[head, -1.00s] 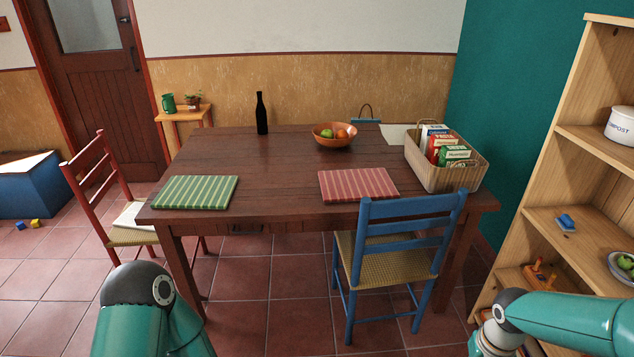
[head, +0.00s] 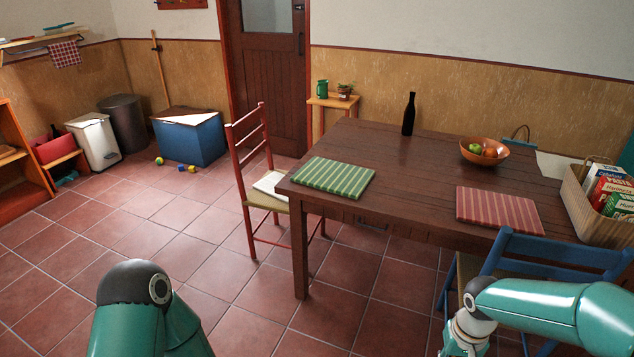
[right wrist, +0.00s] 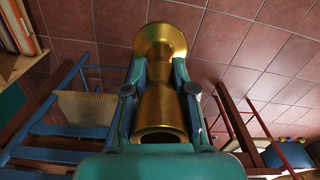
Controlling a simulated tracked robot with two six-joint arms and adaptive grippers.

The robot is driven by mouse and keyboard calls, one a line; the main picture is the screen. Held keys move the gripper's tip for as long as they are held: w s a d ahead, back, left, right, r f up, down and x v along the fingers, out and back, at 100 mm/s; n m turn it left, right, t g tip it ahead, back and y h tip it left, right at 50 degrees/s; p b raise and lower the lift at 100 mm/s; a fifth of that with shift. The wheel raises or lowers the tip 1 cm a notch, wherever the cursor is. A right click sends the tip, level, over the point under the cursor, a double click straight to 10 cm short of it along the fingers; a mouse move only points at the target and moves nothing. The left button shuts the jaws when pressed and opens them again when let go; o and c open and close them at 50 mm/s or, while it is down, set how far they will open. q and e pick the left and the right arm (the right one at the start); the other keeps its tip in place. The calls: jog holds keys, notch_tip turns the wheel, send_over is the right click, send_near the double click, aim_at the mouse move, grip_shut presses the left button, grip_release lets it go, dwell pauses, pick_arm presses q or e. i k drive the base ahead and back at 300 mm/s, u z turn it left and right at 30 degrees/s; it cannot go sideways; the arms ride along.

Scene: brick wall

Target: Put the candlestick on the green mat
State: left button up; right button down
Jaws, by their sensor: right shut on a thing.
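The brass candlestick (right wrist: 160,108) is in the right wrist view, between the fingers of my right gripper (right wrist: 160,72), which is shut on its narrow middle. In the head view my right arm is at the lower right, in front of the blue chair, and the candlestick does not show there. The green striped mat (head: 334,177) lies flat on the near left part of the wooden table, with nothing on it. My left arm shows at the bottom left of the head view; its gripper is out of view.
The table (head: 408,195) also bears a dark bottle (head: 409,114), a fruit bowl (head: 470,156), a red striped mat (head: 500,208) and a basket (head: 590,212) of boxes. A red chair (head: 251,135) stands at its left end, a blue chair (head: 560,250) in front. Floor (head: 190,240) is clear at left.

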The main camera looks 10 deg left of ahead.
aim_at(334, 173)
jog(key=u, duration=0.65)
jog(key=i, duration=1.6)
